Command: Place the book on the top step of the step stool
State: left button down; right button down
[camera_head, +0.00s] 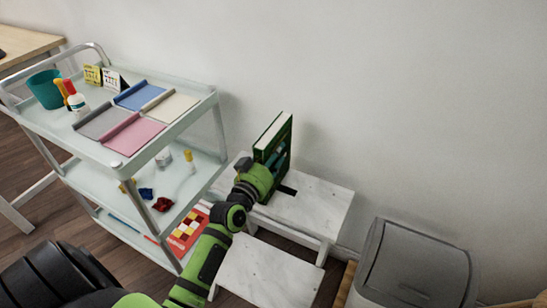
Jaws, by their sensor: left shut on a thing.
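The green book (277,145) stands upright on edge over the rear left part of the step stool's white top step (318,205). Its pale page edges face up and left. My left gripper (268,172) is shut on the book at its lower part, and the wrist covers some of the cover. A dark patch shows on the step beside the book's base. I cannot tell whether the book's bottom edge touches the step. The stool's lower step (268,275) is bare. My right gripper is not in view.
A white three-tier cart (165,135) with folded cloths, a teal cup (45,88) and bottles stands close on the left. A grey lidded bin (420,265) stands at the right. The wall is right behind the stool. The top step's right part is clear.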

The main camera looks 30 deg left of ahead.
pick_arm(q)
jog(key=shift+r, duration=0.15)
jog(key=c, duration=0.6)
grip_release()
jog(key=shift+f, duration=0.2)
jog(key=shift+c, duration=0.2)
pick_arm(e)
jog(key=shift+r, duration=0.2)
pick_arm(q)
jog(key=shift+r, duration=0.1)
